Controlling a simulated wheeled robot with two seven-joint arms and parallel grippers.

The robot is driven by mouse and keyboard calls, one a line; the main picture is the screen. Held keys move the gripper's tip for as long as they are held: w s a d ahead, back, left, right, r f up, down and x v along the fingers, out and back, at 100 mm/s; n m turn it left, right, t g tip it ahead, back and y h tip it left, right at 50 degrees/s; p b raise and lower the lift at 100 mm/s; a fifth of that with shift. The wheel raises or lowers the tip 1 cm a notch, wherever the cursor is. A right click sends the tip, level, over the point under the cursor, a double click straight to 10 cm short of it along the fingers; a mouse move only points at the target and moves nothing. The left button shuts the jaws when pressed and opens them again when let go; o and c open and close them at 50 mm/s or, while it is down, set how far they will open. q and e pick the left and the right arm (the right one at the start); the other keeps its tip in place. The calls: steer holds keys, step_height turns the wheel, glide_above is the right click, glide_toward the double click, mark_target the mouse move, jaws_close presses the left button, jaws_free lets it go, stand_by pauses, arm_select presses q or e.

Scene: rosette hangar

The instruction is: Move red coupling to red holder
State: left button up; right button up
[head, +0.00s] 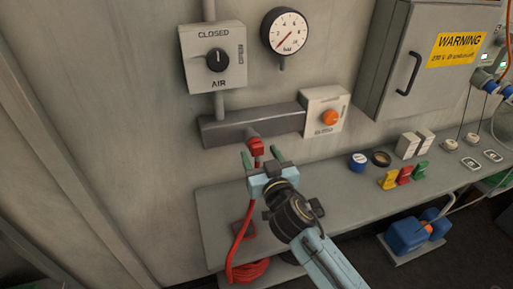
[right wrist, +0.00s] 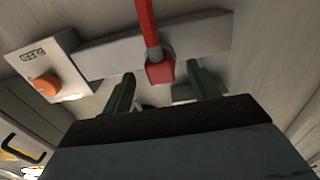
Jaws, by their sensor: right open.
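The red coupling (head: 256,146) sits at the front of the grey wall bar, and a red hose (head: 239,235) hangs from it. In the right wrist view the red coupling (right wrist: 160,72) shows between the fingertips, with clear gaps on both sides. My right gripper (head: 262,158) is open, its two green fingers pointing at the wall around the coupling; I cannot tell how deep it sits between them. A red square piece (head: 243,230) lies on the bench's left end, partly behind the hose; I cannot tell if it is the red holder. My left gripper is not in view.
Above are an AIR knob (head: 217,61) and a gauge (head: 285,32). Yellow, red (head: 405,174) and green blocks stand on the bench (head: 335,190) at the right. Hose coils (head: 250,271) lie below.

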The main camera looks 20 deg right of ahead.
mark_target(259, 152)
steer(key=shift+w, duration=1.3)
steer(key=c, duration=1.3)
steer(key=shift+s+p, duration=0.4)
steer(key=shift+s, duration=2.65)
steer(key=shift+d, duration=0.1)
